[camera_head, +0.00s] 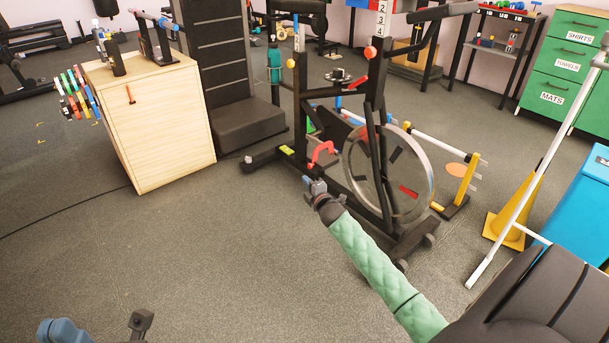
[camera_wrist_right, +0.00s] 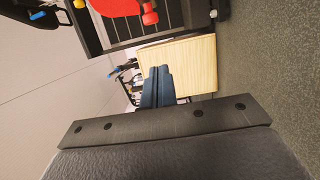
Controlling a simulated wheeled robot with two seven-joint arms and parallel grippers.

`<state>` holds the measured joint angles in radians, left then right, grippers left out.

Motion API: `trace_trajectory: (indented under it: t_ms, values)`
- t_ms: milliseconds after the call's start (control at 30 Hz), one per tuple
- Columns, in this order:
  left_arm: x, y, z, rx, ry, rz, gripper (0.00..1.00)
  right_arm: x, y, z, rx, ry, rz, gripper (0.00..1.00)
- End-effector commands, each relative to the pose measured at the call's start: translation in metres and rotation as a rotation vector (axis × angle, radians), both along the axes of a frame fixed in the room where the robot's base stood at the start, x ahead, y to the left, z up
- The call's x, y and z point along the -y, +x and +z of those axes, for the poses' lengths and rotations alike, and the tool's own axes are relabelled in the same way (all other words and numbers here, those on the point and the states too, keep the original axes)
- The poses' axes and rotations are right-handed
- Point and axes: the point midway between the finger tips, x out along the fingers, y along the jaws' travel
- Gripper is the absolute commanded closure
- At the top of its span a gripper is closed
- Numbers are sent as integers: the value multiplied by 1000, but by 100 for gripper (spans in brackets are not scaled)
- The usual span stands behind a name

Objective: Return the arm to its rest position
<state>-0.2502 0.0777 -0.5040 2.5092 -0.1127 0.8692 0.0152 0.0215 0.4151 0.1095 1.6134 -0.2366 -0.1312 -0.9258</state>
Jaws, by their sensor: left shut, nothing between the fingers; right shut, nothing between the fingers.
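My right arm, in a green quilted sleeve, reaches from the lower right of the head view toward the exercise bike. Its gripper (camera_head: 309,184) is in front of the bike, just below a red curved part (camera_head: 322,153) in the picture. In the right wrist view the right gripper's dark blue fingers (camera_wrist_right: 158,87) are together with nothing between them. The left gripper (camera_head: 62,331) shows only partly at the bottom left edge of the head view, low and cut off by the frame. It is shut and holds nothing visible.
The exercise bike (camera_head: 389,172) stands close beyond my right gripper. A wooden cabinet (camera_head: 155,130) stands at the left; it also shows in the wrist view (camera_wrist_right: 190,62). A white bar (camera_head: 535,180), yellow cone (camera_head: 516,212) and blue box (camera_head: 580,215) are at the right. The floor at front left is clear.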

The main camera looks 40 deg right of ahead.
Motion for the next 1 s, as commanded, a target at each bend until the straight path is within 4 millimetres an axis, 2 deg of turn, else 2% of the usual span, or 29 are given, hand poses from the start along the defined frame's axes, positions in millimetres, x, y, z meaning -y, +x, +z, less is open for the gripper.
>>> trace_trajectory:
  t_ms: [33, 200, 400, 767, 900, 1000]
  values:
    - [-1, 0, 7, 0, -8, -2, 100, -1, -9, 3, -1, 0, 0, 100]
    - [-3, -1, 12, -5, -18, -7, 100, -6, -33, 2, -1, 1, 1, 100]
    - [-5, -3, 15, -6, -25, -12, 100, -9, -51, 1, 0, 0, 0, 100]
    - [-5, -2, 17, 2, -26, -15, 100, -9, -56, 1, 2, 5, 0, 100]
    - [-5, -2, 17, 1, -26, -14, 100, -11, -56, 3, 23, 69, 9, 100]
    - [-5, -2, 17, 1, -26, -14, 100, -19, -55, 13, 86, 159, 56, 100]
